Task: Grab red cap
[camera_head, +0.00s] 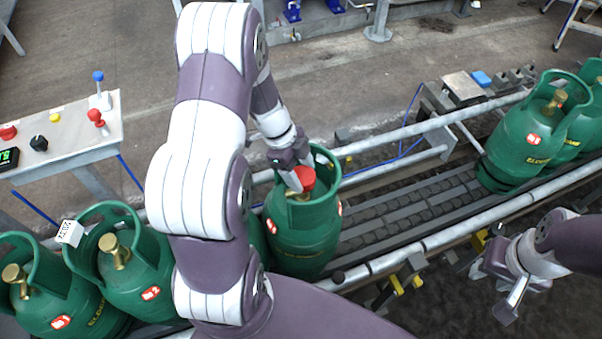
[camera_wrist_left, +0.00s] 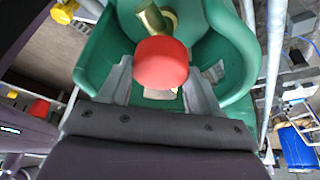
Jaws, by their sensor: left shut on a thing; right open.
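The red cap (camera_head: 305,178) is at the top of a green gas cylinder (camera_head: 300,235) standing on the conveyor, inside the cylinder's collar. My left gripper (camera_head: 296,182) reaches down into the collar and is shut on the red cap. In the left wrist view the red cap (camera_wrist_left: 161,62) sits between the two fingers of my left gripper (camera_wrist_left: 158,85), beside a brass valve (camera_wrist_left: 152,20). Whether the cap still touches the valve is hard to tell. My right gripper (camera_head: 509,283) is open and empty at the lower right, away from the cylinders.
More green cylinders stand at the left (camera_head: 130,265) and right (camera_head: 525,140), with bare brass valves. The conveyor (camera_head: 410,205) is clear between the middle and right cylinders, with metal rails along it. A control panel (camera_head: 60,135) with knobs and levers stands at the left.

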